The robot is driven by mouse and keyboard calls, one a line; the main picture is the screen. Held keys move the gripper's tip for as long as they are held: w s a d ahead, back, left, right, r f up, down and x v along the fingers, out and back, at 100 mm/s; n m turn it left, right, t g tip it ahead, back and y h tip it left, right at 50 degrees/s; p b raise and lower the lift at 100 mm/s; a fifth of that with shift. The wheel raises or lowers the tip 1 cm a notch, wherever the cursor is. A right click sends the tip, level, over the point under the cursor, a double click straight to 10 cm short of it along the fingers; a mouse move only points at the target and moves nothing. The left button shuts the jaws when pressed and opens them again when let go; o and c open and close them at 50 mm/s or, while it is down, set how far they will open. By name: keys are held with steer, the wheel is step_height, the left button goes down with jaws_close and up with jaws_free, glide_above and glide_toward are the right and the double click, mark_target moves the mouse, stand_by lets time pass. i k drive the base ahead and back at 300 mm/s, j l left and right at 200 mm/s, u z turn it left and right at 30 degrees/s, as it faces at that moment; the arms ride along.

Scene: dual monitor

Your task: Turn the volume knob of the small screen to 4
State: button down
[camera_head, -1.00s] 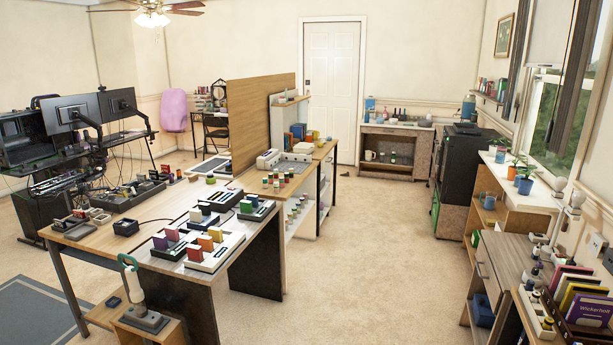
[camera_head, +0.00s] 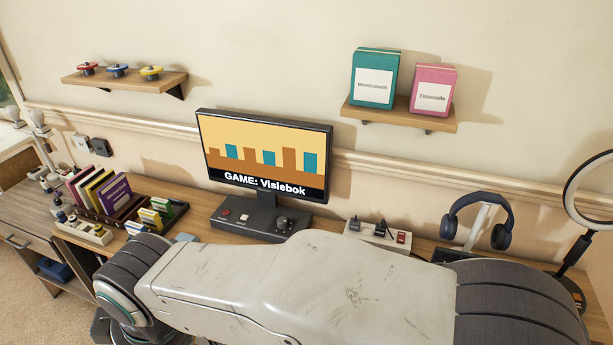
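The small screen (camera_head: 262,155) stands on the desk against the wall and shows "GAME: Vislebok" over a pixel picture. Its dark base panel (camera_head: 240,220) lies below it, with a red button (camera_head: 225,213) at the left. A dark round knob (camera_head: 282,223) sits at the panel's right. Its setting is too small to read. My arm crosses the foreground and hides part of the desk front. My gripper is not in view.
A white switch box (camera_head: 380,236) and headphones on a stand (camera_head: 480,222) are right of the screen. A ring lamp (camera_head: 590,205) is at far right. Books (camera_head: 100,193) stand at left. Shelves (camera_head: 125,80) hang above. Little bare desk shows.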

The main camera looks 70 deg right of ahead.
mark_target(282, 221)
steer(key=z, duration=1.9)
